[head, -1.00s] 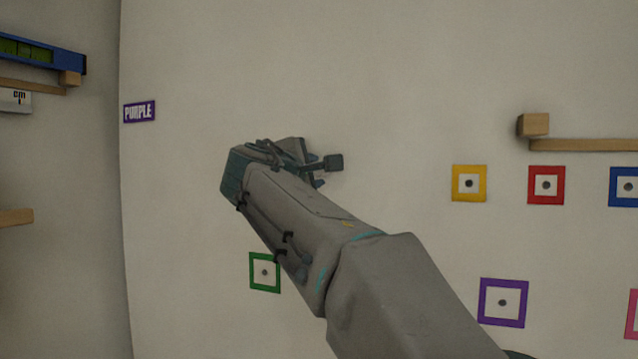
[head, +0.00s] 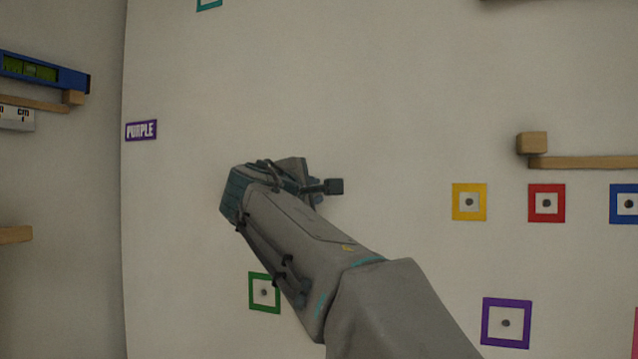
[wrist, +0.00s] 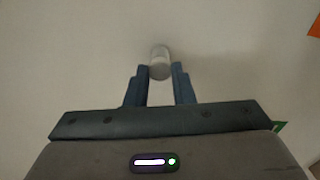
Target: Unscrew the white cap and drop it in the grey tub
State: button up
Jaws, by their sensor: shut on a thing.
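The white cap (wrist: 160,55) is a small pale cylinder against the wall at the top middle of the wrist view. The blue fingers of my gripper (wrist: 160,73) are shut on it, one on each side. Whether the cap still sits on its thread cannot be told. In the head view my arm reaches to the wall and its wrist hides the cap and the fingertips. The grey tub is in neither view.
On the wall are yellow (head: 469,187), red (head: 547,188), blue (head: 627,188), green (head: 264,277) and purple (head: 506,303) square frames. A wooden ledge (head: 590,162) juts out at the right. A PURPLE sign (head: 141,131) and a blue level (head: 45,72) are at the left.

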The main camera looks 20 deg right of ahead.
jog(key=shift+n+p, duration=0.4)
jog(key=shift+n, duration=0.8)
jog(key=n+p, duration=0.4)
jog(key=n, duration=0.1)
